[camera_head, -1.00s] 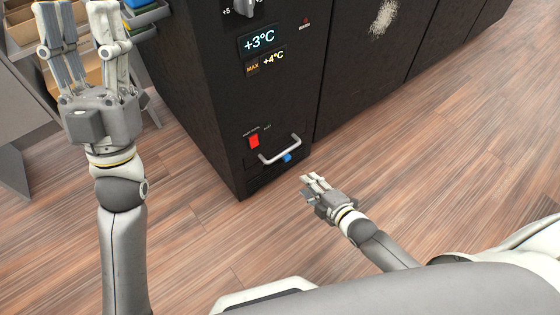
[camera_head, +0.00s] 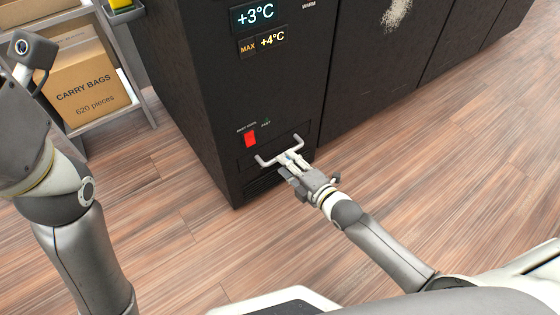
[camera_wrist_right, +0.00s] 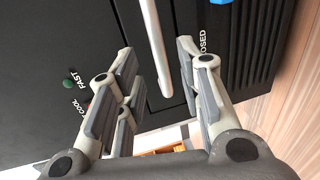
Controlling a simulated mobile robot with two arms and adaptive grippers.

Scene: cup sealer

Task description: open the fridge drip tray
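The drip tray front (camera_head: 246,163) is a dark panel low on the black fridge, with a pale bracket-shaped handle (camera_head: 264,161). It looks closed, flush with the fridge front as far as I can tell. My right gripper (camera_head: 288,161) is at the handle's middle and hides part of it. In the right wrist view the handle bar (camera_wrist_right: 153,42) runs between the spread fingers of this gripper (camera_wrist_right: 155,56), with gaps on both sides.
A red switch (camera_head: 250,139) sits just above the tray, and temperature displays (camera_head: 254,16) are higher up. A shelf with a carry bags box (camera_head: 84,88) stands at the left. The wooden floor (camera_head: 190,240) before the fridge is clear.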

